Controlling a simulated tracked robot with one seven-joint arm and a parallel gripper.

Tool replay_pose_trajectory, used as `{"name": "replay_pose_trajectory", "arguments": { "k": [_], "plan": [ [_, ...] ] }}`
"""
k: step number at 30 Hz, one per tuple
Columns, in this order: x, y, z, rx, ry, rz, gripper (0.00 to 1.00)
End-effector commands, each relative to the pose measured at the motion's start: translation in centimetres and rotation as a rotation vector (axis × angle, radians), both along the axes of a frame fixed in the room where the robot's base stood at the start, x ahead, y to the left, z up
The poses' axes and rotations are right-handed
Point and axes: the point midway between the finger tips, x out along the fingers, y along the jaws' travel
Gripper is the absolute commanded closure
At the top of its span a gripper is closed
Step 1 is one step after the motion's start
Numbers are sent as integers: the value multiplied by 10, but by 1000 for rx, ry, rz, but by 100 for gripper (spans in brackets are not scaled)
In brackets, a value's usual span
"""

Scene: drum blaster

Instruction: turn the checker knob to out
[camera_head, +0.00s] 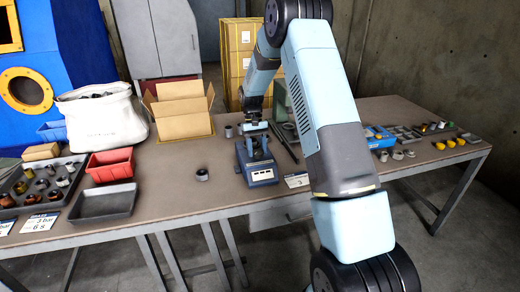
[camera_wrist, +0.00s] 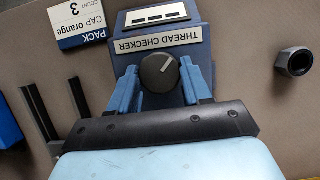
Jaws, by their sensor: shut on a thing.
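The thread checker (camera_head: 262,172) is a blue box on the table, standing below my arm's end. In the wrist view its labelled face (camera_wrist: 172,40) reads "THREAD CHECKER" upside down. Its round black knob (camera_wrist: 159,73) has a pale pointer line, slanting toward the upper right in that view. My gripper (camera_wrist: 160,84) has its blue fingers on both sides of the knob and is shut on it. In the head view, my gripper (camera_head: 256,145) is small and the knob cannot be made out.
A dark hollow nut-like part (camera_wrist: 294,62) lies beside the checker; it also shows in the head view (camera_head: 202,175). Dark rails (camera_wrist: 40,112) lie on the other side. A cardboard box (camera_head: 183,112) and red tray (camera_head: 110,165) stand left.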

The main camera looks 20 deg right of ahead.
Motion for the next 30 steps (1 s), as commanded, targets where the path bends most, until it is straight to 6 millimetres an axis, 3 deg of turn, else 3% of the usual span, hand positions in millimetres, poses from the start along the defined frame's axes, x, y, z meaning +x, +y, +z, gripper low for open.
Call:
{"name": "replay_pose_trajectory", "arguments": {
  "k": [18, 30],
  "plan": [
    [-1, 4, 0, 1, -1, 553, 82],
    [-2, 4, 0, 1, 0, 743, 82]
  ]
}}
